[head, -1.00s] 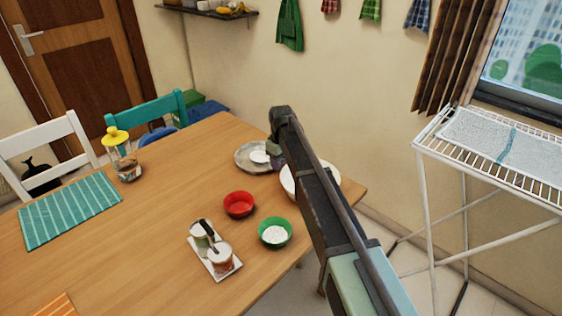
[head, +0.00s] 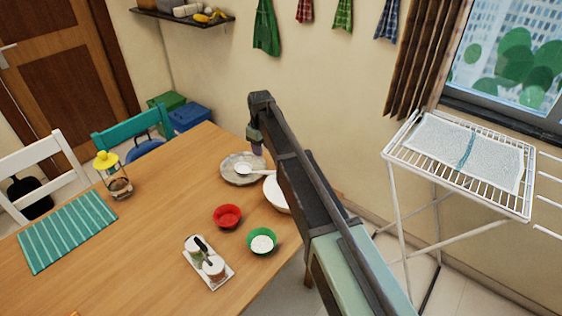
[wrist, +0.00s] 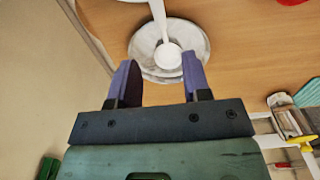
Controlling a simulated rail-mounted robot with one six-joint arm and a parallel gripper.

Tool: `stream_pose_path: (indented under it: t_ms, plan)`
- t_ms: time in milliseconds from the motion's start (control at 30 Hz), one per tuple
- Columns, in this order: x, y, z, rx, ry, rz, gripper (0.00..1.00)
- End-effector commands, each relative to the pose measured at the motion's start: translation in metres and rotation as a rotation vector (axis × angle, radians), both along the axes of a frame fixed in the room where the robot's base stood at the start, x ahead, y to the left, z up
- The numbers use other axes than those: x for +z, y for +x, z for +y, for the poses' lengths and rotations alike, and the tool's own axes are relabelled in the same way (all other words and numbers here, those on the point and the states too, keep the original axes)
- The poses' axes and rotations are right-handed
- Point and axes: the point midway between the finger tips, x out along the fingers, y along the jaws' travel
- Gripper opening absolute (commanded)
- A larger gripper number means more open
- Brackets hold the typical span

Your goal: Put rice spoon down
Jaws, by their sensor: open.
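The white rice spoon (wrist: 167,56) lies on a round grey plate (wrist: 139,48) in the wrist view, its handle running up past the top edge. In the head view the spoon (head: 242,170) is a small white shape on the plate (head: 229,176), near the table's far end. My gripper (wrist: 160,58) is open, with purple fingers spread apart and nothing held between them. In the head view my gripper (head: 257,148) hangs just above and right of the plate's far side. My arm hides part of the table there.
A white bowl (head: 274,193) stands beside the plate, partly behind my arm. A red bowl (head: 227,216), a green bowl with white contents (head: 262,241) and a tray with jars (head: 209,271) are nearer. A drying rack (head: 462,170) stands right.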

Motion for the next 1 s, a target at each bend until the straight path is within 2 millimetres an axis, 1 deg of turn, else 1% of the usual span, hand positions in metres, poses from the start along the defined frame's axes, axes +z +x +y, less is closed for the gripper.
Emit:
stream_pose_path:
  t_ms: [67, 133, 167, 200, 267, 300, 367, 400, 433, 500, 533, 600, 700, 1000]
  plan:
    - [-0.001, -0.006, -0.005, -0.012, 0.0, 0.0, 0.44]
    - [-0.001, -0.033, -0.024, -0.067, 0.0, 0.001, 0.44]
    - [-0.001, -0.052, -0.038, -0.109, 0.0, 0.001, 0.44]
    - [-0.001, -0.083, -0.059, -0.179, 0.0, 0.002, 0.44]
    - [-0.001, -0.138, -0.094, -0.31, 0.0, 0.003, 0.44]
    - [-0.001, -0.177, -0.116, -0.404, -0.001, 0.003, 0.44]
    - [-0.001, -0.232, -0.143, -0.54, -0.001, 0.004, 0.44]
    - [-0.001, -0.264, -0.156, -0.621, -0.001, 0.005, 0.44]
    - [-0.001, -0.284, -0.165, -0.675, -0.001, 0.005, 0.44]
    - [-0.001, -0.317, -0.177, -0.77, -0.001, 0.006, 0.44]
    - [-0.001, -0.325, -0.18, -0.795, -0.001, 0.006, 0.44]
    - [-0.001, -0.332, -0.184, -0.828, 0.0, 0.006, 0.44]
    - [-0.001, -0.329, -0.184, -0.832, 0.0, 0.006, 0.44]
    - [-0.001, -0.328, -0.183, -0.828, 0.0, 0.006, 0.44]
